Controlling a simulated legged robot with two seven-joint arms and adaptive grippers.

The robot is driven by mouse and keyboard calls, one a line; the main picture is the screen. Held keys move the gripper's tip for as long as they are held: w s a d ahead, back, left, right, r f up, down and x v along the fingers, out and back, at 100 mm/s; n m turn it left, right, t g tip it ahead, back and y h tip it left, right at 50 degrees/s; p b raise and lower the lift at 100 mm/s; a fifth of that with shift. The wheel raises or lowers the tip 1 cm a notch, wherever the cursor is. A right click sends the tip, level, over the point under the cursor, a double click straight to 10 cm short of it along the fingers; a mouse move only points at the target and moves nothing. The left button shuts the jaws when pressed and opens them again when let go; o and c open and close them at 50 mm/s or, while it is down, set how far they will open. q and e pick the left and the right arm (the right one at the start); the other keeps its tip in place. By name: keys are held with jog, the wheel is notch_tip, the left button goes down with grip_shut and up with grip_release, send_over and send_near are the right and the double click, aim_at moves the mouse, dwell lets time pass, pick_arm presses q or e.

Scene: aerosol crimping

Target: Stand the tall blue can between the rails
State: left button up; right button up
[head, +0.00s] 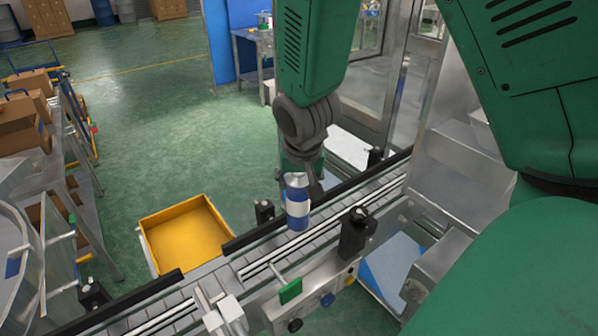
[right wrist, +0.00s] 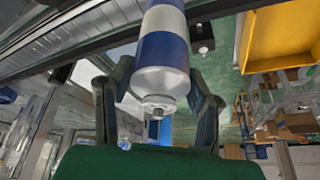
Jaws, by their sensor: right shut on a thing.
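The tall blue can (head: 297,203), blue with a white band and a silver top, is upright in the head view, over the conveyor (head: 272,257). Its lower end shows against the belt between the dark rails; I cannot tell whether it touches the belt. My right gripper (head: 303,178) comes down from above and is shut on the can's upper part. In the right wrist view the can (right wrist: 163,55) lies between the two dark fingers (right wrist: 158,100), its silver end and small nozzle towards the palm. My left gripper is not in view.
The far rail (head: 325,198) and near rail line the conveyor, with black sensor blocks (head: 354,232) beside it. A yellow bin (head: 185,232) stands on the floor beyond. A green flag-like plate (head: 290,291) is at the near side. Carts with boxes (head: 22,125) stand left.

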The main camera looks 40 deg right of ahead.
aim_at(300, 202)
notch_tip(300, 202, down, 2)
jog(key=shift+a+f+b, duration=0.1)
jog(key=shift+a+b, duration=0.05)
jog(key=shift+b, duration=0.5)
jog(key=shift+d+f+b, duration=0.15)
jog(key=shift+f+b, duration=0.25)
jog(key=shift+f, duration=0.3)
jog(key=shift+d+f+b, duration=0.15)
jog(key=shift+f+b, duration=0.2)
jog(key=shift+f, duration=0.4)
jog(key=shift+a, duration=0.2)
jog(key=shift+s+d+f, duration=0.1)
jog(key=shift+s+f, duration=0.1)
jog(key=shift+f, duration=0.2)
jog(key=o, duration=1.4)
